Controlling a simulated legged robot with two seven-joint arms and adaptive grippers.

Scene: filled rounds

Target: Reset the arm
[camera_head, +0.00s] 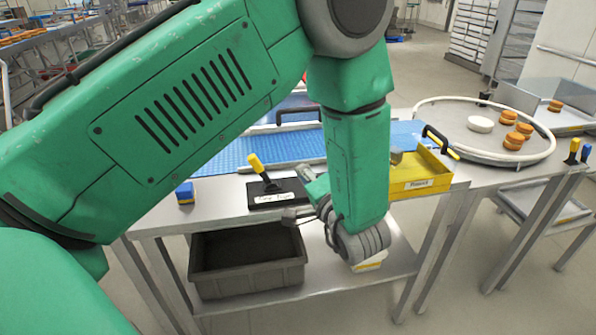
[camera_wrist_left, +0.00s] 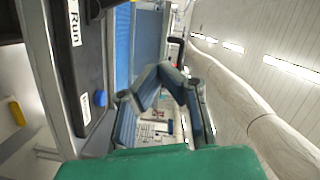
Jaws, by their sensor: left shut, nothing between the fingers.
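My left arm is green and crosses the head view from the left, its forearm hanging down in front of the table. My left gripper (camera_head: 298,196) is at the table's front edge, close to a black box with a yellow-handled lever (camera_head: 262,178). In the left wrist view the fingers (camera_wrist_left: 164,72) come together at the tips, shut with nothing between them. My right gripper is in neither view.
A blue conveyor belt (camera_head: 240,152) runs behind the gripper. A yellow tray (camera_head: 422,178) stands to its right. A round table (camera_head: 470,140) carries several orange rounds and a white one. A dark grey bin (camera_head: 247,278) sits on the lower shelf.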

